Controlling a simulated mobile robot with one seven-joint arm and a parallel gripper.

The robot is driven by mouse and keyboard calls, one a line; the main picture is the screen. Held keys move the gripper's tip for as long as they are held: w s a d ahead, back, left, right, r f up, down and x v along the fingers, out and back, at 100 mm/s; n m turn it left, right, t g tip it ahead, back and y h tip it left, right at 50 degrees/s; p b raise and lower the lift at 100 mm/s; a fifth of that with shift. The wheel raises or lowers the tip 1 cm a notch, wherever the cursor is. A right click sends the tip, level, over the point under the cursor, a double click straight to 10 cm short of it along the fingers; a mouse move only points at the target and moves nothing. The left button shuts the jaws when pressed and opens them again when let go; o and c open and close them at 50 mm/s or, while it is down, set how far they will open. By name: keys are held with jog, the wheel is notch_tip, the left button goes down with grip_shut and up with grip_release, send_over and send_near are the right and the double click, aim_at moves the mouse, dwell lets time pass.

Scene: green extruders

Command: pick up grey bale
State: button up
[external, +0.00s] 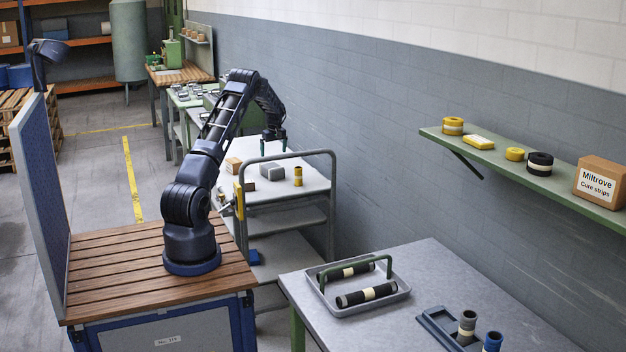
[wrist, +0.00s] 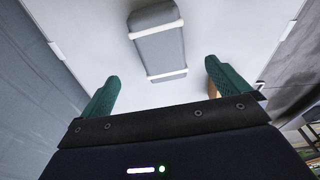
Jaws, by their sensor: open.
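The grey bale (external: 272,172) lies on the white top of a cart (external: 262,212) in front of my arm. In the wrist view the grey bale (wrist: 158,40) is a grey block with two pale straps, lying apart from the fingers, beyond their tips. My gripper (external: 273,148) points down above the cart top, over the bale. In the wrist view my gripper (wrist: 160,80) shows two green fingers spread wide with nothing between them. A small brown part shows beside the right finger.
On the cart top, a tan box (external: 233,164) stands left of the bale and a yellow cylinder (external: 298,176) right of it. The cart's grey handle rail (external: 334,185) rises around its near end. A grey table (external: 440,270) holds a tray (external: 362,305) with dark rollers.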

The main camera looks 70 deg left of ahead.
aim_at(272, 165)
jog(key=shift+s+a+f, duration=0.3)
jog(key=shift+a+f, duration=0.25)
jog(key=shift+f, duration=0.15)
jog(key=f, duration=0.3)
jog(key=a+f, duration=0.1)
jog(key=f, duration=0.6)
jog(key=shift+a+f, duration=0.15)
jog(key=shift+f, duration=0.1)
jog(key=shift+c, duration=0.4)
jog(key=c, duration=1.5)
jog(key=shift+r, duration=0.1)
jog(key=shift+c, duration=0.5)
jog(key=shift+r, duration=0.1)
